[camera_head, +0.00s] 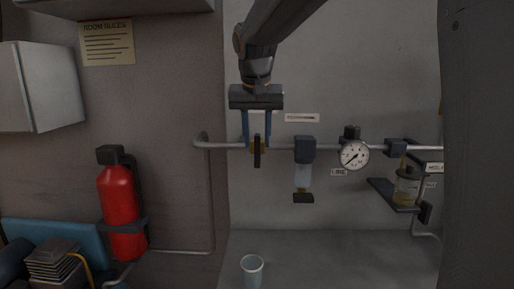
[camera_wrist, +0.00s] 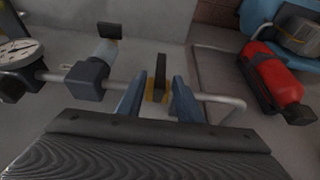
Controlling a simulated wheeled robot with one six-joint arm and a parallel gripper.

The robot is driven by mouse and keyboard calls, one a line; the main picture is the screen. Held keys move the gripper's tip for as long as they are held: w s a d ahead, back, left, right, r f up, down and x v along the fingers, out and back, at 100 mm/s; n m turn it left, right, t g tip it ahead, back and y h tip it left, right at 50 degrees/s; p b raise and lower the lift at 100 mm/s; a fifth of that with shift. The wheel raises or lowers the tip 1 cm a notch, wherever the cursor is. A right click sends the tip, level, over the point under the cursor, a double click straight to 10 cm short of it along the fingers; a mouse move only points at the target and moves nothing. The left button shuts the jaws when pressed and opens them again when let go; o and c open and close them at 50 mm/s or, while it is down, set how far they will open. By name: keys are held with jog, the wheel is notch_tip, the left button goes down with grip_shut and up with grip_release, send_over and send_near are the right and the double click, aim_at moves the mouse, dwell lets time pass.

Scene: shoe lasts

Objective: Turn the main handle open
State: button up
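The main handle is most likely the dark, narrow lever (camera_head: 257,158) on a brass-coloured valve on the wall pipe; no readable label names it. In the head view it hangs straight down below the pipe. My gripper (camera_head: 257,142) reaches down to the valve, one blue finger on each side. In the wrist view the lever (camera_wrist: 160,72) stands between the two fingertips of my gripper (camera_wrist: 159,82), with visible gaps on both sides. The fingers are open and straddle the valve. The brass body is partly hidden by the fingers in the head view.
The pipe (camera_head: 225,145) runs right to a filter with a clear bowl (camera_head: 303,176), a pressure gauge (camera_head: 354,154) and a small shelf with a jar (camera_head: 407,187). A red extinguisher (camera_head: 121,210) hangs left. A cup (camera_head: 252,268) stands below on the grey surface.

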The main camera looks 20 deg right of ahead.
aim_at(257, 141)
jog(key=shift+p+x, duration=0.45)
jog(key=shift+x, duration=1.7)
jog(key=shift+c, duration=0.5)
grip_shut()
